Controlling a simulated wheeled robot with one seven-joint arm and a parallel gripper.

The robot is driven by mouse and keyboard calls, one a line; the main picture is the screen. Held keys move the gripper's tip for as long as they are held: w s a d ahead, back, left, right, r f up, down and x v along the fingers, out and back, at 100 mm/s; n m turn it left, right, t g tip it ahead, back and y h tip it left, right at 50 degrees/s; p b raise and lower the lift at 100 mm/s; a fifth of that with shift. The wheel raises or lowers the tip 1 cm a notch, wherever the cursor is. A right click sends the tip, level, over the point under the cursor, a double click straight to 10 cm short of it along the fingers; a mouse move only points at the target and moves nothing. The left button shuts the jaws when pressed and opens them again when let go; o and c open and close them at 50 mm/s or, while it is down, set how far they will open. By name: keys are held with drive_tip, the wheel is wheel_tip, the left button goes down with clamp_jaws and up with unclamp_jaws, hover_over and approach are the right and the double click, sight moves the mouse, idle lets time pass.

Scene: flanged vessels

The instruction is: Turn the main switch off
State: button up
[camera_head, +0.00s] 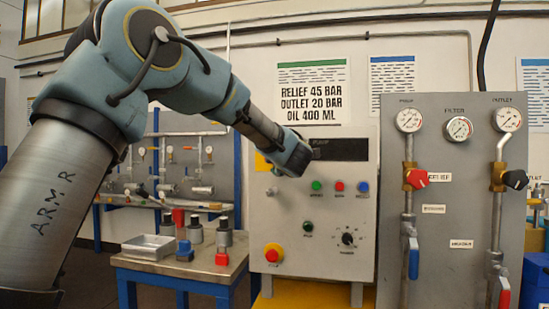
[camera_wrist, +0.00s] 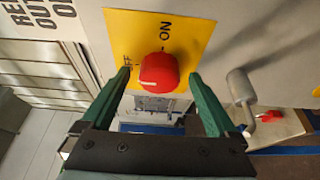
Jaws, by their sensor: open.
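The main switch is a red knob (camera_wrist: 158,72) with a pale mark, on a yellow plate (camera_wrist: 195,28) lettered ON and partly hidden OFF. I cannot tell surely which label the mark points to. My gripper (camera_wrist: 159,77) is open in the wrist view, its green fingers on the left and right of the knob, with gaps between. In the head view the yellow plate (camera_head: 262,162) shows only at its left edge on the grey control panel (camera_head: 325,225). My arm's end hides the knob and fingers there.
The panel carries small buttons, a black selector (camera_head: 347,239) and a red emergency button (camera_head: 273,253). A grey post (camera_wrist: 240,88) projects beside the plate in the wrist view. A gauge board (camera_head: 455,200) with valves stands right; a bench (camera_head: 180,266) with parts stands left.

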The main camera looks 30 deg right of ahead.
drive_tip(key=shift+s, duration=0.1)
drive_tip(key=b+v, duration=0.2)
drive_tip(key=v, duration=0.8)
drive_tip(key=shift+s+a, duration=0.15)
drive_tip(key=shift+s, duration=0.2)
drive_tip(key=w+a+f+m+g+p, duration=0.25)
drive_tip(key=a+f+m, duration=0.2)
drive_tip(key=a, duration=0.25)
drive_tip(key=w+a+f+m+g+y+p, duration=0.1)
drive_tip(key=w+a+f+m+g+p, duration=0.15)
drive_tip(key=a+f, duration=0.35)
drive_tip(key=w+a+f+m+g+p, duration=0.2)
drive_tip(key=w+a+f+m, duration=0.15)
drive_tip(key=a, duration=0.45)
drive_tip(key=s+a+f+m+g+y+p, duration=0.2)
drive_tip(key=s+a+f+g, duration=0.2)
drive_tip(key=s+a, duration=0.4)
drive_tip(key=s+a+f+m+g+y+p, duration=0.1)
drive_tip(key=s+a+f, duration=0.6)
drive_tip(key=a, duration=1)
drive_tip(key=s+m+g+y, duration=0.1)
drive_tip(key=s+g+y, duration=0.1)
drive_tip(key=g, duration=0.1)
drive_tip(key=shift+f+m+p, duration=0.15)
drive_tip(key=shift+m+p, duration=0.2)
drive_tip(key=shift+p, duration=0.05)
drive_tip(key=shift+s, duration=0.1)
